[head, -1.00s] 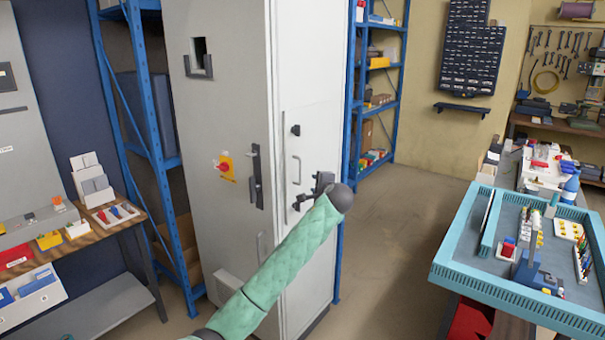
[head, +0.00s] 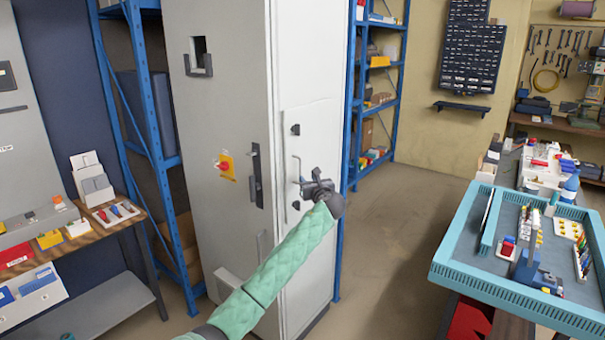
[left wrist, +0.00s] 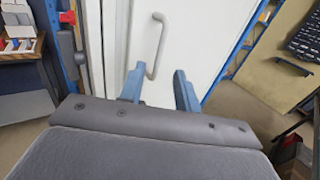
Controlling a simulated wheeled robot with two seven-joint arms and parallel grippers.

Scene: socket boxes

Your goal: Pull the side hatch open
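The side hatch (head: 318,135) is a pale panel on the right-hand side of the tall grey cabinet (head: 215,120). It looks flush with the cabinet side. Its slim bar handle (head: 298,166) stands near the hatch's left edge; the handle also shows in the left wrist view (left wrist: 160,42). My left gripper (head: 306,186) is at the handle's lower end. In the left wrist view its two blue fingers (left wrist: 159,90) are apart, with the handle's lower end showing between their tips. I cannot tell whether they touch it. My right gripper is not in view.
The cabinet front has a dark lever handle (head: 256,175) and a red-yellow switch (head: 225,166). Blue shelving (head: 352,130) stands close behind the cabinet. A turquoise tray (head: 450,265) with parts is at the right. The floor (head: 400,230) between cabinet and tray is clear.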

